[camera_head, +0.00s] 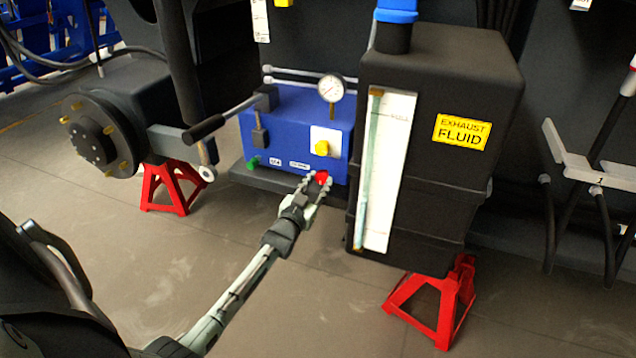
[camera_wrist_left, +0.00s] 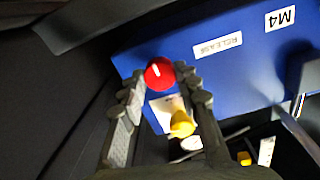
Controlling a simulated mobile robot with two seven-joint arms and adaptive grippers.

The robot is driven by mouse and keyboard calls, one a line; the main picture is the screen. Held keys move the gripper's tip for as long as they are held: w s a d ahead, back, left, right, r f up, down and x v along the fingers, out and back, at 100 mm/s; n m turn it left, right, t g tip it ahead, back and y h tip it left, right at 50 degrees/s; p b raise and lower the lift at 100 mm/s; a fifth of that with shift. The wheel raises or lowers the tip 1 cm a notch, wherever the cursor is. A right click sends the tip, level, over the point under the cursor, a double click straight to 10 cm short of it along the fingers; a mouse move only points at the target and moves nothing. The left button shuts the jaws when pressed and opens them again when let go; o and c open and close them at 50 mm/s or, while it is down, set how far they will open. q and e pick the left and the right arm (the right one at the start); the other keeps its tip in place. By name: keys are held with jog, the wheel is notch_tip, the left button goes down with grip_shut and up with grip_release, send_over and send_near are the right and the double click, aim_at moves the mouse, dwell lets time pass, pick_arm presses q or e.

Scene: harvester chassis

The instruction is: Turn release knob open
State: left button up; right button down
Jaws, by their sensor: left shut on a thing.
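The red release knob (camera_head: 322,177) sits low on the front of a blue box (camera_head: 300,110), near its right corner. In the left wrist view the round red knob (camera_wrist_left: 160,73) has a short white mark on its face, and a white RELEASE label (camera_wrist_left: 217,46) is beside it on the blue panel. My left gripper (camera_head: 315,182) reaches the knob from the front. In the wrist view its two fingers (camera_wrist_left: 162,80) are on either side of the knob, shut on it. My right gripper is not in view.
The black exhaust fluid tank (camera_head: 440,120) stands close to the right of the box. A yellow knob (camera_head: 322,148) is above the red one, with a gauge (camera_head: 331,88) on top. A black-handled lever (camera_head: 205,128) juts out left.

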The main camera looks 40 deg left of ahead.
pick_arm(q)
jog(key=o, duration=1.2)
jog(key=shift+c, duration=0.2)
jog(key=v, duration=1.2)
